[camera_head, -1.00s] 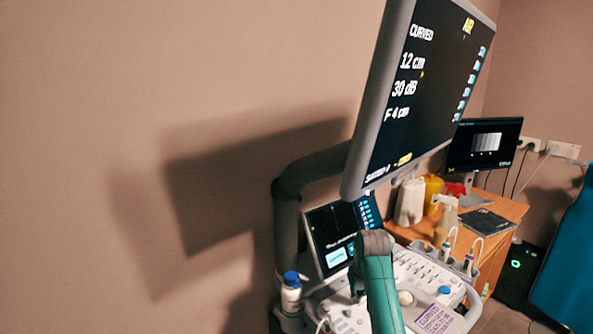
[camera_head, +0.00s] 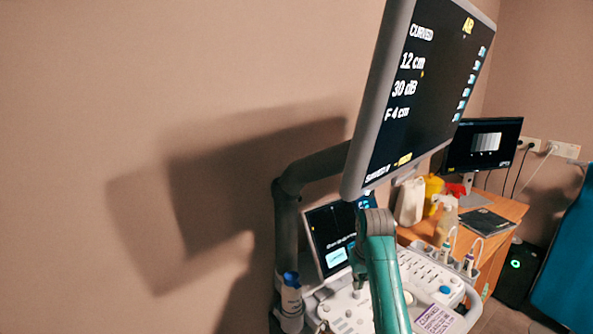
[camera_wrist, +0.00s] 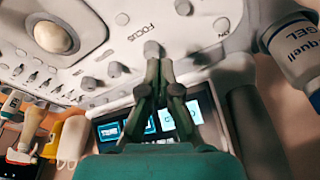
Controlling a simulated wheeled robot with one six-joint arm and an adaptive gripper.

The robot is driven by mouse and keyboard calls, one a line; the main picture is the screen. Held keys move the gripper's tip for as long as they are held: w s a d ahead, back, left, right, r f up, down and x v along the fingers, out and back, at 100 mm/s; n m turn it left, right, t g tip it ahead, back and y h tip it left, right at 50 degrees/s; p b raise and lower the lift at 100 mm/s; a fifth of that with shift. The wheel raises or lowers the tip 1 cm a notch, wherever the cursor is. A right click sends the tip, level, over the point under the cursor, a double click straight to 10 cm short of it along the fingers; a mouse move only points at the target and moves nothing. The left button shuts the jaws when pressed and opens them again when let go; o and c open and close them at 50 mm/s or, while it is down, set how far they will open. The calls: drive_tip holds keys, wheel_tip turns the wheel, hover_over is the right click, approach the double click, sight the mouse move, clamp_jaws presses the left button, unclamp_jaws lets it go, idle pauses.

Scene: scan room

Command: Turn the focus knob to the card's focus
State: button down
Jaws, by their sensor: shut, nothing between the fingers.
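In the wrist view the white control panel appears upside down, with the printed word FOCUS beside a small grey focus knob (camera_wrist: 152,49). My gripper (camera_wrist: 154,62) is shut, with nothing between its fingers. Its tips are right at the knob; I cannot tell whether they touch it. In the head view my arm hides the gripper and this knob. The large monitor (camera_head: 425,90) reads CURVED, 12 cm, 30 dB and F 4 cm. A white card with purple print (camera_head: 436,321) lies at the console's front right; its lower lines are too small to read.
Other knobs (camera_wrist: 222,24) stand around the focus knob. A trackball (camera_wrist: 52,37) and small sliders are to the left in the wrist view. A gel bottle (camera_wrist: 298,50) is close on the right. A touch screen (camera_wrist: 150,122) lies behind the fingers.

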sight(356, 304)
drive_tip(key=shift+d, duration=0.1)
drive_tip(key=shift+w+d+f, duration=0.1)
drive_tip(key=shift+d+f, duration=0.2)
drive_tip(key=shift+f, duration=0.7)
drive_tip(key=shift+w+d+f, duration=0.15)
drive_tip(key=shift+d+f, duration=0.2)
drive_tip(key=shift+f, duration=0.7)
drive_tip(key=shift+w+d+f, duration=0.1)
drive_tip(key=shift+d+f, duration=0.2)
drive_tip(key=shift+f, duration=0.7)
drive_tip(key=shift+w, duration=0.1)
drive_tip(key=shift+a, duration=0.75)
drive_tip(key=shift+s, duration=0.45)
drive_tip(key=shift+w+v, duration=0.25)
drive_tip(key=shift+v, duration=0.75)
drive_tip(key=shift+w+v, duration=0.25)
drive_tip(key=shift+v, duration=0.7)
drive_tip(key=shift+w+v, duration=0.2)
drive_tip(key=shift+v, duration=0.8)
drive_tip(key=shift+r, duration=0.2)
